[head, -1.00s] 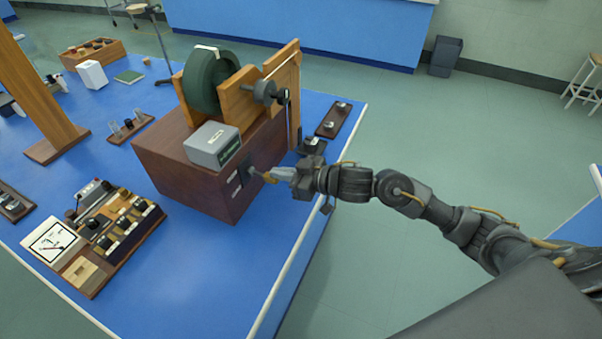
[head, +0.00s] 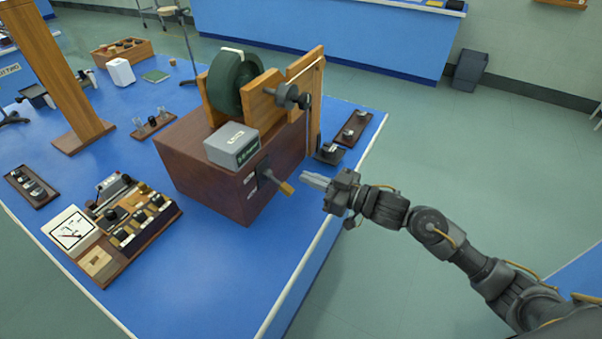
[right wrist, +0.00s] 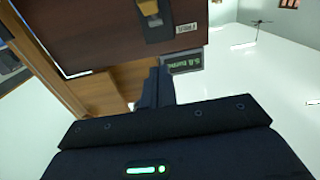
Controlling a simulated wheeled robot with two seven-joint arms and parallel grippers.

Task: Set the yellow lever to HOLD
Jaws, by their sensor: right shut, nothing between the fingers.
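The yellow lever (head: 286,188) sticks out from a dark plate on the end face of a brown wooden box (head: 205,170). In the head view it slopes down and right to its yellow tip. The right wrist view shows the yellow lever end (right wrist: 149,8) at the top, beside a small white label (right wrist: 188,28) whose word I cannot read surely. Two white labels sit by the plate in the head view, too small to read. My right gripper (head: 306,180) is shut and empty, just right of the lever tip and apart from it. My left gripper is out of view.
A grey meter box (head: 232,145) and a green wheel (head: 234,82) stand on the wooden box. A control panel (head: 125,225) lies to the left on the blue bench (head: 240,265). Open floor lies right of the bench edge.

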